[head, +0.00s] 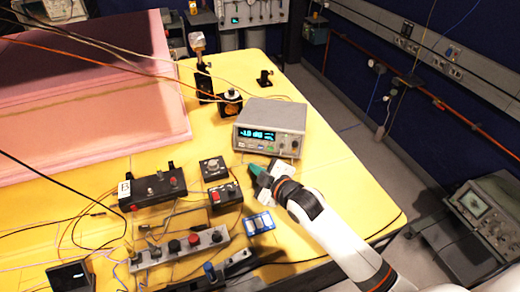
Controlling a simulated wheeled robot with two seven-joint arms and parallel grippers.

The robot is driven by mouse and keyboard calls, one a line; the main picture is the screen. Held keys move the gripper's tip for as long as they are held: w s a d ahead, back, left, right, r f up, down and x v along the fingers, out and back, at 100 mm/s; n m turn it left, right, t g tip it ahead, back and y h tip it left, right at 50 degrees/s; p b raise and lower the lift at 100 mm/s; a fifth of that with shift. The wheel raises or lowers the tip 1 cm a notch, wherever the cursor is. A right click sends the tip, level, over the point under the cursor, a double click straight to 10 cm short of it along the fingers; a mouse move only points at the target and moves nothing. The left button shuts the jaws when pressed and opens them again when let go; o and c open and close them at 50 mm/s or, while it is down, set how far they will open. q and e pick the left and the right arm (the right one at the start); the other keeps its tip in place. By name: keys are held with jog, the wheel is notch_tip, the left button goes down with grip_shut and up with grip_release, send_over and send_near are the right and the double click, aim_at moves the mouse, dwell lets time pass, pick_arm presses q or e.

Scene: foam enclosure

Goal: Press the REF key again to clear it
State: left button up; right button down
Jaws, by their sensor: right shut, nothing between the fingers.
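The grey bench meter (272,128) stands on the yellow table. Its lit display (257,135) shows cyan digits that look like "-1.0 dB", too small to be sure. Small keys line the panel under the display; their labels, REF among them, cannot be read. My right gripper (254,169) is shut and empty, its green-tipped fingers just in front of and below the meter's front panel. It looks apart from the keys, though the exact gap cannot be told. My left gripper is not in view.
Two black control boxes (152,189) (224,197) and a grey strip of knobs (180,247) lie left of my right arm. A blue-and-white block (259,223) is close to it. Thin cables cross the yellow table (345,190). Pink foam (90,100) fills the left.

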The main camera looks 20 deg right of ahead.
aim_at(261, 148)
jog(key=w+d+b, duration=0.1)
jog(key=w, duration=0.2)
jog(key=w+d+f+b, duration=0.1)
jog(key=shift+w+d+b, duration=0.15)
jog(key=shift+d+b, duration=0.15)
jog(key=shift+w+d+f, duration=0.2)
jog(key=shift+w+d, duration=0.1)
jog(key=shift+w, duration=0.3)
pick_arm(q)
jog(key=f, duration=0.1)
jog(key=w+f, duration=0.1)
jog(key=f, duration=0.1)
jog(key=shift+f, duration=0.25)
pick_arm(e)
jog(key=shift+w+d, duration=0.2)
jog(key=shift+w, duration=0.05)
jog(key=shift+w, duration=0.1)
dwell(0.5)
jog(key=shift+w+d, duration=0.2)
jog(key=shift+w, duration=0.05)
